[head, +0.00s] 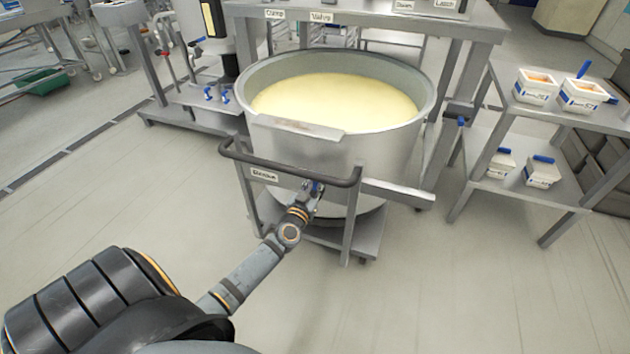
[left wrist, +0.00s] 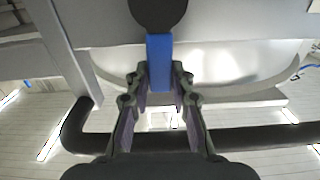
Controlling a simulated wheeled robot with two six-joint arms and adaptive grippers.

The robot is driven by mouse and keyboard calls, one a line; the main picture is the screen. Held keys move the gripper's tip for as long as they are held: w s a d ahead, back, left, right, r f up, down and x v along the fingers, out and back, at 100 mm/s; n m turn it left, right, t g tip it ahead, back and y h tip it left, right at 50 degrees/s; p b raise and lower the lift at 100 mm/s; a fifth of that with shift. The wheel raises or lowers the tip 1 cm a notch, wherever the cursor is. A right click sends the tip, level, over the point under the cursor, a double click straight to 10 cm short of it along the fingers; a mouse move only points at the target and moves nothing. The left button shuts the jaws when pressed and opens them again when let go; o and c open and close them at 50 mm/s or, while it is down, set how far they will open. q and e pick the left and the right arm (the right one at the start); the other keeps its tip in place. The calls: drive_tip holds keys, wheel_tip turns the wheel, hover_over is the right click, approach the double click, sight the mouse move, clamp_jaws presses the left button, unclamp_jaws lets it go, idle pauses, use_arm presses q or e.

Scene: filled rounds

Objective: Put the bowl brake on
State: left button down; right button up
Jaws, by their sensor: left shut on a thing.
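The large steel bowl (head: 390,140) holds a pale yellow filling and stands in a wheeled frame with a dark push bar (head: 290,171). A label hangs at the left end of the bar. My left gripper (head: 312,188) is at the bowl's front, just under the bar. In the left wrist view my left gripper (left wrist: 160,95) has its fingers on either side of a blue lever (left wrist: 159,62), which runs up to a dark round part. The lever is mostly hidden in the head view. My right gripper is in neither view.
A steel bench (head: 360,12) with labels stands behind the bowl. A steel rack (head: 540,120) with white tubs (head: 536,86) is at the right. A post with blue-handled valves is behind left. The floor (head: 130,200) at the left is clear.

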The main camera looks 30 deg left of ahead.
sight(339, 195)
use_arm(q)
drive_tip(key=d+m+p, duration=0.1)
drive_tip(key=m+p, duration=0.1)
drive_tip(key=d+m+p, duration=0.1)
drive_tip(key=m+p, duration=0.1)
drive_tip(key=w+d+f+m+p, duration=0.1)
drive_tip(key=d+m+p, duration=0.1)
drive_tip(key=m+p, duration=0.1)
drive_tip(key=shift+f, duration=0.1)
drive_tip(key=f+m, duration=0.1)
drive_tip(key=m, duration=0.1)
drive_tip(key=d+f+m+p, duration=0.1)
drive_tip(key=f+m, duration=0.1)
drive_tip(key=m, duration=0.1)
drive_tip(key=d+f+m, duration=0.1)
drive_tip(key=m, duration=0.2)
drive_tip(key=shift+w+d+f, duration=0.25)
drive_tip(key=shift+f, duration=0.05)
drive_tip(key=shift+d+f+m, duration=0.1)
drive_tip(key=shift+f+m, duration=0.6)
drive_tip(key=shift+m, duration=0.5)
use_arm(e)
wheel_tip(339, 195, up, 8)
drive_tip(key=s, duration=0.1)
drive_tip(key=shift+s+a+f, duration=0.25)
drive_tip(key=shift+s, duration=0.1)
